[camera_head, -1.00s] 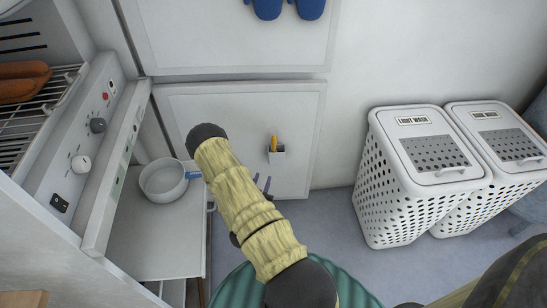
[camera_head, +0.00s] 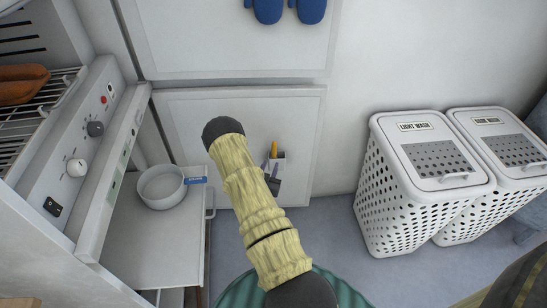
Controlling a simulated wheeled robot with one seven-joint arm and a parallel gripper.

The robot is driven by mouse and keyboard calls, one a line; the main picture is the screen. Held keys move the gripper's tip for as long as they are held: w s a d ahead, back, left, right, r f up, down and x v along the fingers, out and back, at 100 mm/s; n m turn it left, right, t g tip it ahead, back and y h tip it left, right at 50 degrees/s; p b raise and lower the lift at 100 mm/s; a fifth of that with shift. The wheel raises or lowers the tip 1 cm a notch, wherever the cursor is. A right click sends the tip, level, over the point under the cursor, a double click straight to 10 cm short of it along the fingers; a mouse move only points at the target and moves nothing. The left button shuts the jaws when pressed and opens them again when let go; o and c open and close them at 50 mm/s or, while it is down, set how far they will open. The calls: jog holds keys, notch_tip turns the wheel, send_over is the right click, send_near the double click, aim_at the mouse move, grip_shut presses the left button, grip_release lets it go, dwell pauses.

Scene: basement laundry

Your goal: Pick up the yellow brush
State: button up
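The yellow brush (camera_head: 274,148) stands upright in a small white holder (camera_head: 281,157) on the lower white door. Only its upper part shows above the holder. My gripper (camera_head: 270,168) is just in front of and below the holder, partly behind my yellow-sleeved arm. Its two thin purplish fingers look apart with nothing seen between them. I cannot tell whether a finger touches the holder.
A white pot (camera_head: 161,187) with a blue handle sits on a white surface at the left, beside a control panel with knobs (camera_head: 77,167). Two white laundry baskets (camera_head: 385,205) stand at the right. Blue mitts (camera_head: 268,10) hang on the upper door. Floor between is clear.

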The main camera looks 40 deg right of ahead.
aim_at(273, 155)
jog(key=shift+x, duration=1.35)
jog(key=shift+f+b+x, duration=0.1)
jog(key=shift+b+x, duration=0.45)
jog(key=shift+x, duration=0.75)
jog(key=shift+f+b+x, duration=0.15)
jog(key=shift+b+x, duration=0.35)
jog(key=shift+x, duration=0.8)
jog(key=shift+w+a, duration=0.1)
jog(key=shift+w, duration=0.1)
grip_shut()
jog(key=shift+r, duration=0.1)
